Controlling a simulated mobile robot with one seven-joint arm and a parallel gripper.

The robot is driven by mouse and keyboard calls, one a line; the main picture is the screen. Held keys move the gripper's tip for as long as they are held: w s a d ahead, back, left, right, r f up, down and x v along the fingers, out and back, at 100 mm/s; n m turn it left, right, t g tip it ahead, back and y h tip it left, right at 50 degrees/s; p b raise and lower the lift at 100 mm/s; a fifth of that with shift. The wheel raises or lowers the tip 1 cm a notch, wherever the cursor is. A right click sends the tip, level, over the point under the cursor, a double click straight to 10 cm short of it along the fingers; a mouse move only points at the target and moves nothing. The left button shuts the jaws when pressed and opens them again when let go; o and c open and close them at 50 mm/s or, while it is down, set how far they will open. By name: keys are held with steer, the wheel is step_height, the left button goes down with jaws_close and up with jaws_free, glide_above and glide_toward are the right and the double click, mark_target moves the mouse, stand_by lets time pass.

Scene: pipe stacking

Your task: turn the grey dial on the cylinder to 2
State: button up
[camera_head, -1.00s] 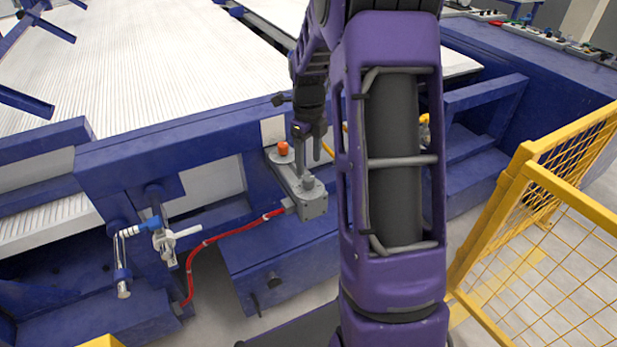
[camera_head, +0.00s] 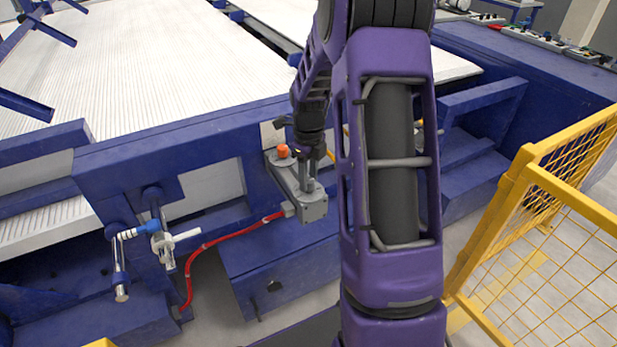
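The grey cylinder unit (camera_head: 316,208) is a long grey block fixed to the blue frame, with an orange knob (camera_head: 283,151) at its far end. The small grey dial (camera_head: 308,186) is on top of its near end, partly covered by my gripper. My gripper (camera_head: 307,177) points down with its fingertips right at the dial. I cannot tell whether the fingers touch it or are shut on it. Any numbers on the dial are too small to read.
A red hose (camera_head: 232,231) runs from the block's near end down to the left. A lever with a white handle (camera_head: 175,239) and a chrome rod (camera_head: 119,270) are on the left. Yellow mesh fencing (camera_head: 540,230) stands at right. Blue beams surround the block.

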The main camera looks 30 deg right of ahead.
jaws_close()
